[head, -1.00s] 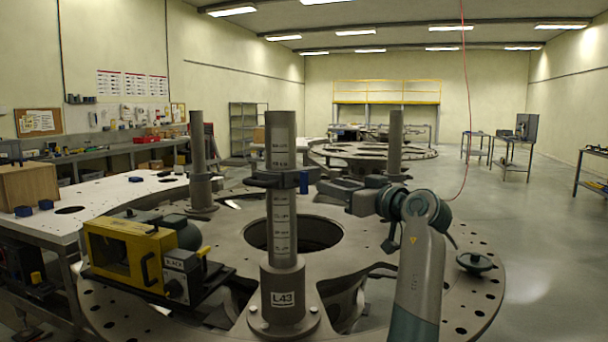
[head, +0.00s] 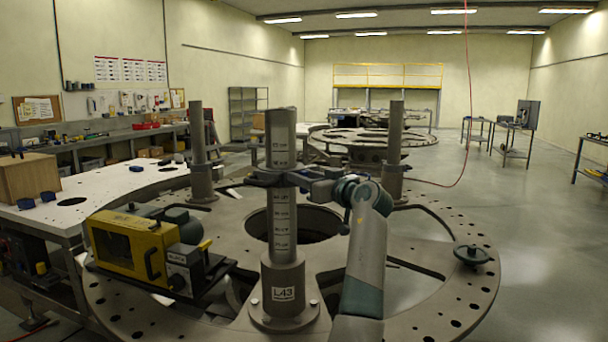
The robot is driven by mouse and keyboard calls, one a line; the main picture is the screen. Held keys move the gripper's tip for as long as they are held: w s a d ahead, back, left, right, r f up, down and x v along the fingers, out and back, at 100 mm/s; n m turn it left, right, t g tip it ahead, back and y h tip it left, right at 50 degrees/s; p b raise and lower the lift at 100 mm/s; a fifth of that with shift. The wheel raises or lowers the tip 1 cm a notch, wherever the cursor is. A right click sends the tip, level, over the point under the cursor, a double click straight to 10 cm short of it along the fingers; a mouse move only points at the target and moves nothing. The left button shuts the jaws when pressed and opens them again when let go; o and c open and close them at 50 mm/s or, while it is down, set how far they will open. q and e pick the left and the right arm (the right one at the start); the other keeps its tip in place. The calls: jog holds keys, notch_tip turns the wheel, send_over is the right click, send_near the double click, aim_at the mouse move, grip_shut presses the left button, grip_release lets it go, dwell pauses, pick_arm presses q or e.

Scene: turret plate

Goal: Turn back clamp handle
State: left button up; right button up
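The clamp (head: 264,178) is a dark collar around the grey L43 post (head: 283,225), near its top. Its handle side is at the right of the post, where a small bluish part shows. The one arm in view rises from the bottom, right of the post, and bends left at a teal joint. My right gripper is not in view.
The round turret plate (head: 440,300) has holes, a large central opening and two more posts behind. A yellow boxed unit (head: 115,245) stands at left. A dark handwheel (head: 472,254) is at right. A white table (head: 110,195) holds a wooden box (head: 28,178).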

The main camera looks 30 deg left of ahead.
pick_arm(q)
grip_shut()
